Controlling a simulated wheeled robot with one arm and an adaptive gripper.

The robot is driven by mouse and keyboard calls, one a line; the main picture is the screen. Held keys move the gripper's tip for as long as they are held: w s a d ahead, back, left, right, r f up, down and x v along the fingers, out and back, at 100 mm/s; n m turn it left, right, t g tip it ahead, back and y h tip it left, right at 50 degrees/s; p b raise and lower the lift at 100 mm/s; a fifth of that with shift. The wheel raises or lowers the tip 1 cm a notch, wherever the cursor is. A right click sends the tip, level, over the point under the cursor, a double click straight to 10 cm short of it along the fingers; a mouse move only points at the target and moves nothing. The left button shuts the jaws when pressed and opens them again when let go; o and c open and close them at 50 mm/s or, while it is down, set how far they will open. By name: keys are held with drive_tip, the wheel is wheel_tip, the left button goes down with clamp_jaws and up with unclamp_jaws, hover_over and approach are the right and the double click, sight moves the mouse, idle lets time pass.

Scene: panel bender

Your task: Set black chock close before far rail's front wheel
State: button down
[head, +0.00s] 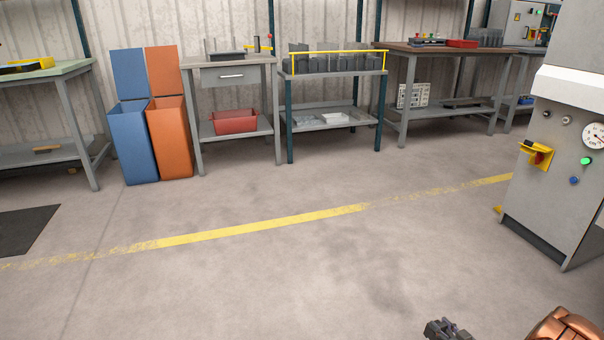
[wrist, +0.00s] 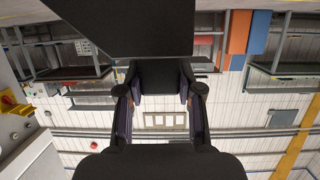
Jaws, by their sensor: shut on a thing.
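In the wrist view my gripper (wrist: 160,92) has its two fingers closed on a black block, the black chock (wrist: 120,28). The chock reaches from between the fingertips to the top edge, with a broad, slanted dark face. In the head view only a small dark part of my gripper (head: 447,329) shows at the bottom edge, right of the middle; its fingertips and the chock cannot be made out there. I can make out no far rail and no front wheel in either view.
A grey machine cabinet (head: 550,175) with a gauge and buttons stands at right. Along the wall are workbenches, a rack (head: 286,110) with a yellow bar, and blue (head: 133,145) and orange (head: 170,140) bins. A yellow line (head: 260,225) crosses open floor. A dark mat (head: 25,230) lies left.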

drive_tip(key=w+a+r, duration=0.4)
drive_tip(key=r, duration=0.5)
drive_tip(key=w+a+r, duration=0.3)
drive_tip(key=w+r, duration=0.1)
drive_tip(key=r, duration=0.5)
drive_tip(key=w+a+r, duration=0.4)
drive_tip(key=r, duration=0.5)
drive_tip(key=s+a+r+n+y, duration=0.1)
drive_tip(key=s+a+r, duration=0.2)
drive_tip(key=a+r, duration=0.65)
drive_tip(key=s+a+r, duration=0.3)
drive_tip(key=a+r, duration=0.6)
drive_tip(key=a, duration=0.2)
wheel_tip(320, 180, up, 38)
drive_tip(key=p, duration=3.8)
drive_tip(key=shift+r, duration=0.15)
